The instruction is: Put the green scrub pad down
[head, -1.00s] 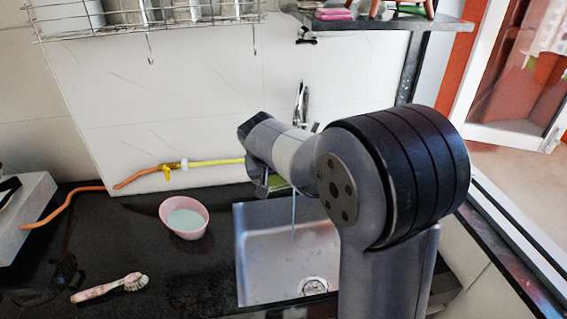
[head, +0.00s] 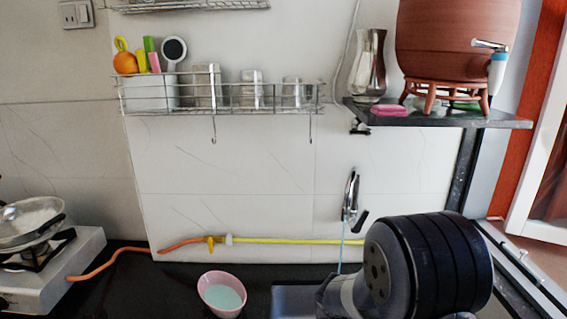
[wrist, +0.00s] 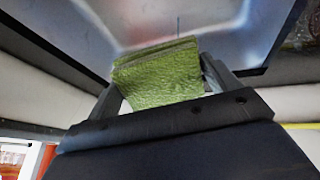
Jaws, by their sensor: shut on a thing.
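The green scrub pad (wrist: 157,76) shows in the wrist view as a folded, textured green piece. My gripper (wrist: 164,78) is shut on it, with one finger at each side of it. Beyond the pad in the wrist view is the metal sink basin (wrist: 90,25). I cannot tell how high the pad is above the basin. In the head view my arm fills the lower right, and the gripper and pad are hidden or out of frame. Only the sink's back edge (head: 300,291) shows there.
A thin blue stream runs below the tap (head: 350,195). A pink bowl (head: 222,294) stands on the dark counter left of the sink. A wall shelf (head: 440,117) holds a clay pot (head: 455,40) on a stand, a pink pad (head: 389,110) and a metal jug (head: 368,65).

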